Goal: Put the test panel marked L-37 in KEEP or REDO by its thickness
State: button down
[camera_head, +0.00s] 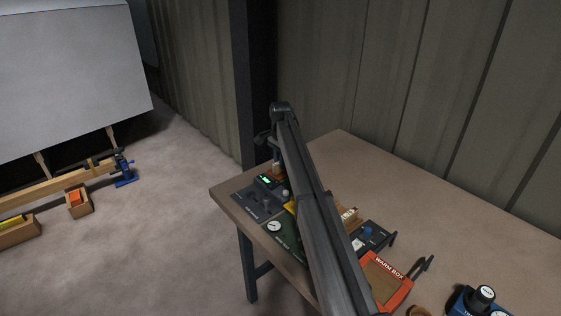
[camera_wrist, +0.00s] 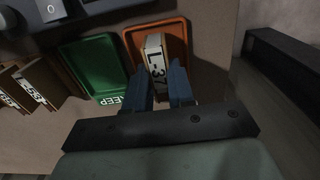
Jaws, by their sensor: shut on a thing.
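The test panel marked L-37 (camera_wrist: 155,55) is a small pale block with black lettering, seen in the wrist view. My gripper (camera_wrist: 160,82) is shut on it, with a dark blue finger on each side. The panel is over or in the orange tray (camera_wrist: 180,32); whether it touches the tray floor I cannot tell. The green tray marked KEEP (camera_wrist: 90,62) is just left of the orange one. No label shows on the orange tray. In the head view my arm covers much of the bench, and my gripper (camera_head: 277,160) is near its far left end.
In the wrist view, brown pieces with white labels (camera_wrist: 40,82) stand left of the green tray. In the head view, the bench (camera_head: 440,205) also holds a green display (camera_head: 265,180), a round dial (camera_head: 274,227) and an orange WARM BOX (camera_head: 401,289). The bench's back right is clear.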

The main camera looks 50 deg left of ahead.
jog(key=shift+f, duration=0.5)
dwell(0.8)
jog(key=c, duration=0.9)
grip_release()
notch_tip(320, 180, up, 14)
jog(key=shift+f, duration=0.1)
